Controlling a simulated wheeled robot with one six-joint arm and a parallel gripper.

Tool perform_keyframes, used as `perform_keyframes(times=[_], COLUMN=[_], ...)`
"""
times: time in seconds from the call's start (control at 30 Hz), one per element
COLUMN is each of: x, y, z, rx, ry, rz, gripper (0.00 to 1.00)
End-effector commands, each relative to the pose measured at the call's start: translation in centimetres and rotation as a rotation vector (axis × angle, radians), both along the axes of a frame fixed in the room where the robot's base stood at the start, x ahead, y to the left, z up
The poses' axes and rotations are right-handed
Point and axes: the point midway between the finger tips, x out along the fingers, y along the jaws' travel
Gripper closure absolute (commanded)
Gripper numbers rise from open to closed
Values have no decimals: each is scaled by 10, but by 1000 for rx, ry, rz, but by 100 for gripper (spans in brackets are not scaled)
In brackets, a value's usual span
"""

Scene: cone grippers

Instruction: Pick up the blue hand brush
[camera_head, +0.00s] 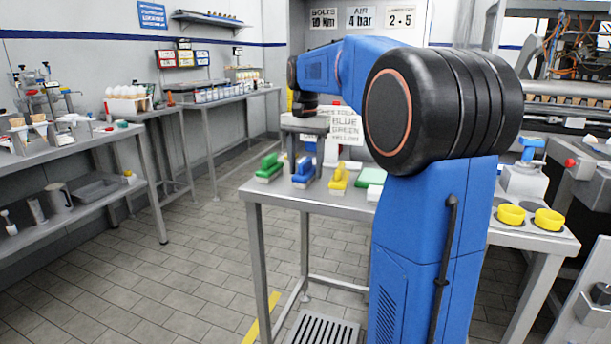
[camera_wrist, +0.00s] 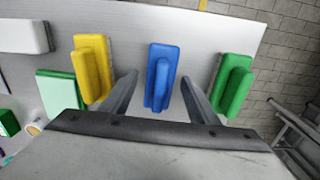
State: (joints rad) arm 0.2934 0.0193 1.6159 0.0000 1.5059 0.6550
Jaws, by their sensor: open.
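The blue hand brush (camera_head: 304,173) stands on the metal table (camera_head: 279,193), between a green brush (camera_head: 269,168) on its left and a yellow brush (camera_head: 339,179) on its right. In the wrist view the blue brush (camera_wrist: 161,78) lies in the middle, handle up. My gripper (camera_wrist: 158,88) is open and empty. Its two fingers reach either side of the blue brush's near end, with a gap on each side. In the head view my gripper (camera_head: 306,150) is over the blue brush. Whether the fingers are at the brush's height is hard to tell.
In the wrist view the yellow brush (camera_wrist: 92,68) is close to the left finger and the green brush (camera_wrist: 233,85) close to the right finger. A pale green block (camera_wrist: 60,91) and a white block (camera_wrist: 22,36) lie farther left. Yellow rings (camera_head: 511,214) sit at the table's right.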

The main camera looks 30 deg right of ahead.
Motion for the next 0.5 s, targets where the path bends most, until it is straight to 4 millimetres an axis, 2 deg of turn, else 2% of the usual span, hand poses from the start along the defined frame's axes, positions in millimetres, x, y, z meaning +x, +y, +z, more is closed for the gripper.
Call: perform_keyframes(times=[0.13,0.37,0.43,0.5], x=[0,0,0,0], y=[0,0,0,0], z=[-11,-13,-13,-13], rx=[0,0,0,0], ry=[1,0,0,0], rz=[0,0,0,0], gripper=[45,45,57,74])
